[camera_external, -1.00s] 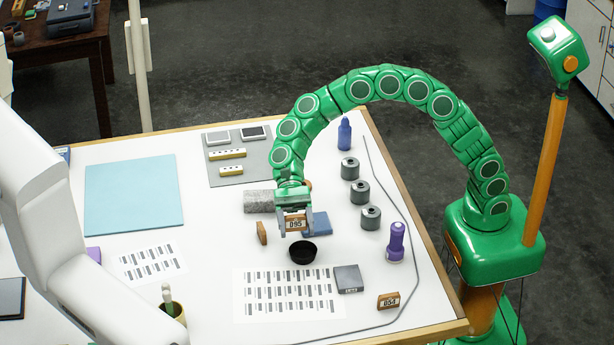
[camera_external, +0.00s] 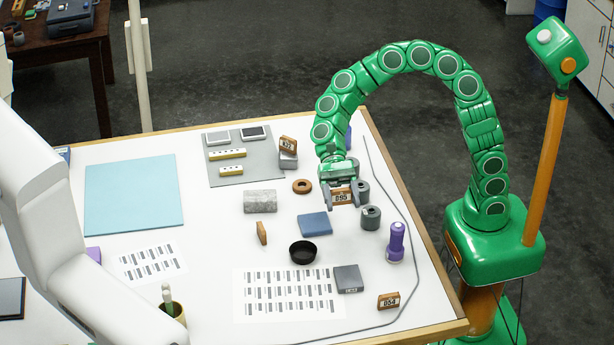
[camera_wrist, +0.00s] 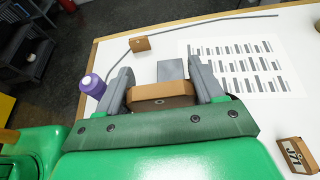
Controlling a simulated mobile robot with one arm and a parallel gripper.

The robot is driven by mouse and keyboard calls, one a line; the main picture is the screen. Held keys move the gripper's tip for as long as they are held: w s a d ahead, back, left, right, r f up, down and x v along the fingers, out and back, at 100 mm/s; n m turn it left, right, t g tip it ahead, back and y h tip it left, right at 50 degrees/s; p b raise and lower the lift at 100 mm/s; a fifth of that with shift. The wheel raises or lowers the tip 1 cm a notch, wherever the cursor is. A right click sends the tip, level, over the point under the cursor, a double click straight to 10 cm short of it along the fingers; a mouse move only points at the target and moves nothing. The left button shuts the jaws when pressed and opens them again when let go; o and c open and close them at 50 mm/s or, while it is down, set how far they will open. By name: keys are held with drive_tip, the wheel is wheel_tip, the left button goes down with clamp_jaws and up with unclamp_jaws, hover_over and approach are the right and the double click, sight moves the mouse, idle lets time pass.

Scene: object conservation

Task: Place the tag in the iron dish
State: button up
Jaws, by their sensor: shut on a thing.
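My gripper (camera_external: 342,203) is shut on a small brown tag marked 095 (camera_external: 343,196), held in front of the grey cylinders on the right side of the table. The tag also shows between the fingers in the wrist view (camera_wrist: 160,91). The iron dish looks to be the small round black dish (camera_external: 303,253), which stands on the white table to the lower left of my gripper. It looks empty. I cannot make out the dish in the wrist view.
Grey cylinders (camera_external: 371,218) stand close to my gripper. A blue block (camera_external: 314,224) lies behind the dish, and a grey block (camera_external: 348,279) lies in front. A purple bottle (camera_external: 396,242) stands at the right. Another tag (camera_external: 388,301) lies near the front edge.

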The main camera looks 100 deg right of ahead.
drive_tip(key=s, duration=0.3)
hover_over(304, 248)
drive_tip(key=s+a, duration=0.4)
wheel_tip(304, 248, down, 4)
drive_tip(key=w+f, duration=0.1)
drive_tip(key=f, duration=0.1)
drive_tip(key=w+f, duration=0.2)
drive_tip(key=shift+w+a+f, duration=0.1)
drive_tip(key=shift+w+a, duration=0.05)
drive_tip(key=shift+w, duration=0.15)
drive_tip(key=shift+w+a+f, duration=0.15)
drive_tip(key=shift+w+f, duration=0.5)
drive_tip(key=shift+f, duration=1.5)
drive_tip(key=shift+f, duration=0.4)
drive_tip(key=o, duration=1)
